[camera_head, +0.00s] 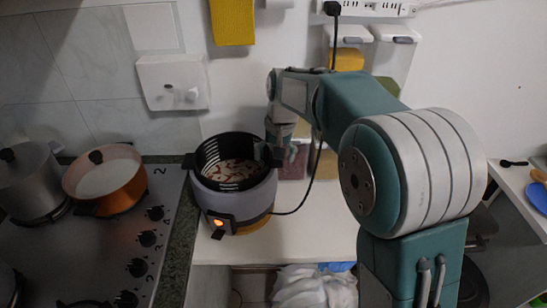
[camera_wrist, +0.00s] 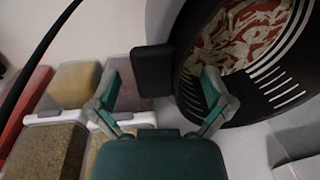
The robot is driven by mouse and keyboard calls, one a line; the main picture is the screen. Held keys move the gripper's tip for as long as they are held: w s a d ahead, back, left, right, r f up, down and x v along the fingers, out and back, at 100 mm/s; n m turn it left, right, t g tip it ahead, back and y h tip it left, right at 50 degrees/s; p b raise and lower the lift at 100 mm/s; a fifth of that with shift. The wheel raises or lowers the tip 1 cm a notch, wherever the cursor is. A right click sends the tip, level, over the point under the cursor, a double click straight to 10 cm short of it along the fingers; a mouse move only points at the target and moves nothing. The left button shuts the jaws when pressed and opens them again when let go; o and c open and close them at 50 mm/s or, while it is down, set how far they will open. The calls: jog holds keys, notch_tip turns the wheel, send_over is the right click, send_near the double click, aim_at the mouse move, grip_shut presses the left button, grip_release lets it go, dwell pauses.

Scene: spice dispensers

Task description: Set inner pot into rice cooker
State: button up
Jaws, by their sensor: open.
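The grey rice cooker (camera_head: 238,197) stands on the counter, with an orange light lit on its front. Red and white food (camera_head: 232,171) lies inside the pot. My gripper (camera_head: 278,154) is at the pot's right side. In the wrist view my gripper (camera_wrist: 160,80) is open, with the pot's black side handle (camera_wrist: 154,72) between its fingers. Contact with the handle cannot be told.
A stove (camera_head: 95,240) with an orange pot (camera_head: 120,185) and a grey pot (camera_head: 30,188) is at the left. Spice containers (camera_wrist: 48,150) stand close beside my gripper. The counter front is clear.

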notch_tip(320, 180, up, 11)
jog(key=d, duration=0.1)
jog(key=s+d+r+t, duration=0.2)
jog(key=s+d+r, duration=0.1)
jog(key=s+d, duration=0.35)
jog(key=s+d+f+t, duration=0.1)
jog(key=s+d+f, duration=0.3)
jog(key=s, duration=0.6)
jog(key=s+d+f+t+h, duration=0.1)
jog(key=s+d+f, duration=0.3)
jog(key=s, duration=0.6)
jog(key=shift+s+t, duration=0.15)
jog(key=shift+t, duration=0.65)
